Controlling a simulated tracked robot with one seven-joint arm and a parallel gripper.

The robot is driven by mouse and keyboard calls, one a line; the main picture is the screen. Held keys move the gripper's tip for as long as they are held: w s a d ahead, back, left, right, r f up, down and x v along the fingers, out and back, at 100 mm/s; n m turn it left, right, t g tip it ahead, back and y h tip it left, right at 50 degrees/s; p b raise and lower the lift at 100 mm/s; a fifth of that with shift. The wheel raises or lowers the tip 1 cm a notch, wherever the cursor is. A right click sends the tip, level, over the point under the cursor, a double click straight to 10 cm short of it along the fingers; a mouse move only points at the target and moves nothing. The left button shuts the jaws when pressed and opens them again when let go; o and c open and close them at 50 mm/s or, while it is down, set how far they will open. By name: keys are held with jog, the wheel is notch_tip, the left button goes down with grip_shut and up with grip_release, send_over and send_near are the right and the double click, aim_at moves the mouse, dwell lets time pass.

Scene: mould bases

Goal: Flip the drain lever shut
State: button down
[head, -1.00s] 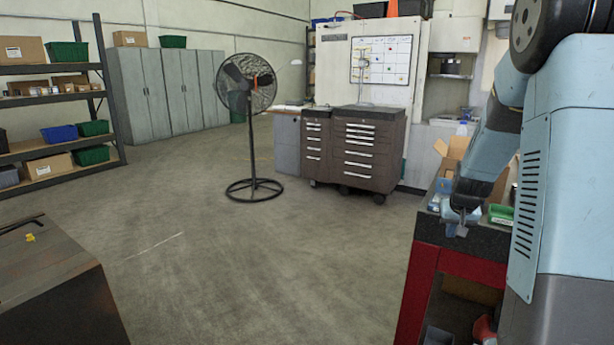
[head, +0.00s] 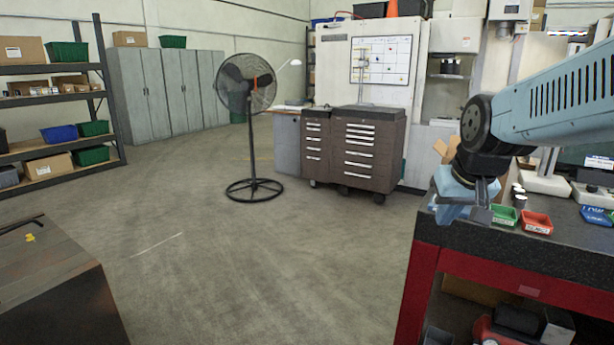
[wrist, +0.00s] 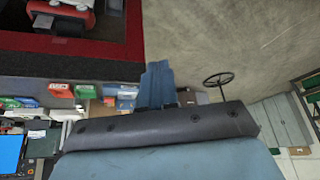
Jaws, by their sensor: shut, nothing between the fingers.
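I cannot make out a drain lever for certain in either view. A small yellow piece (head: 30,238) lies on top of the dark metal block (head: 50,285) at the lower left of the head view, too small to identify. My gripper (head: 480,214) is shut and empty, hanging at the left end of the red-framed workbench (head: 560,257). In the wrist view my gripper (wrist: 157,86) shows beyond the wrist, with floor and the workbench edge behind it. It is far to the right of the metal block.
A pedestal fan (head: 250,130) stands on the floor, left of a brown tool cabinet (head: 367,150). A shelf rack (head: 60,105) stands at the left. The floor between block and workbench is clear.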

jog(key=s+a+r, duration=0.1)
jog(key=s+a, duration=0.1)
jog(key=s, duration=0.8)
jog(key=shift+a+n, duration=0.3)
jog(key=shift+a, duration=0.05)
jog(key=shift+w, duration=0.1)
